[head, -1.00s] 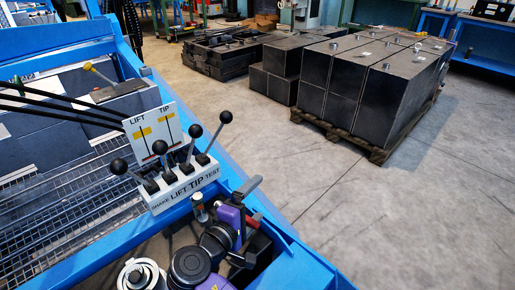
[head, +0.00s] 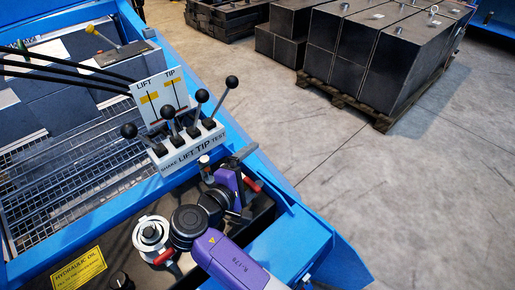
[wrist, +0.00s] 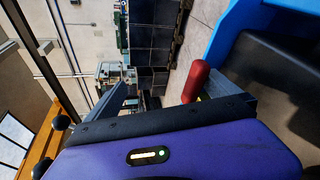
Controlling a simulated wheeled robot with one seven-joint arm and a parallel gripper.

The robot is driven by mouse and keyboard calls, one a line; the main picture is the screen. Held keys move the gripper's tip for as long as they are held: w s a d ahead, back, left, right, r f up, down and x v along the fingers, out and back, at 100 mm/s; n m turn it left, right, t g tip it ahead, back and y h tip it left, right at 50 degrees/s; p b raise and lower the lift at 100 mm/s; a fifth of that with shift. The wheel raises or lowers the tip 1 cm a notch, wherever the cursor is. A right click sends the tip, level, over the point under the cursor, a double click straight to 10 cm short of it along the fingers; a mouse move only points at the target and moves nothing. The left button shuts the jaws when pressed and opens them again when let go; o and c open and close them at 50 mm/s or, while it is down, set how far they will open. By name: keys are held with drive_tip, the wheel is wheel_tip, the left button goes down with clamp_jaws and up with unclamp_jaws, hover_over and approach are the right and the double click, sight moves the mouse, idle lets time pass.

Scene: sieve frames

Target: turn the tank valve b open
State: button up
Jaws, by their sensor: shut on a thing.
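My gripper (head: 247,167) is at the blue frame's edge, in front of the lever block. It also shows in the wrist view (wrist: 172,84), with grey fingers on a purple body. A red valve handle (head: 250,186) sits at its fingers, and my gripper is shut on it. The red handle (wrist: 197,80) shows beside the right finger in the wrist view. The valve body is hidden behind my arm. Another red handle (head: 163,257) shows under a silver round cap (head: 151,233). I see no letter on either handle.
A lever block (head: 193,150) with several black-knobbed levers stands just behind my gripper. A yellow hydraulic oil label (head: 79,270) is at lower left. Dark blocks on a pallet (head: 350,102) stand at the back right. The concrete floor (head: 400,190) on the right is clear.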

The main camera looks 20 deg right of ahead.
drive_tip(key=shift+w+a+f+p+v, duration=0.1)
drive_tip(key=shift+w+p+v, duration=0.05)
drive_tip(key=shift+v, duration=0.95)
drive_tip(key=shift+w+a+f+p+v, duration=0.1)
drive_tip(key=shift+w+a+p+v, duration=0.1)
drive_tip(key=shift+v, duration=0.85)
drive_tip(key=shift+w+a+f+p+v, duration=0.1)
drive_tip(key=shift+p+v, duration=0.05)
drive_tip(key=shift+v, duration=0.95)
drive_tip(key=c, duration=0.7)
drive_tip(key=shift+s+a+f, duration=0.35)
drive_tip(key=shift+s+a, duration=0.05)
drive_tip(key=shift+s, duration=0.1)
drive_tip(key=shift+p, duration=0.4)
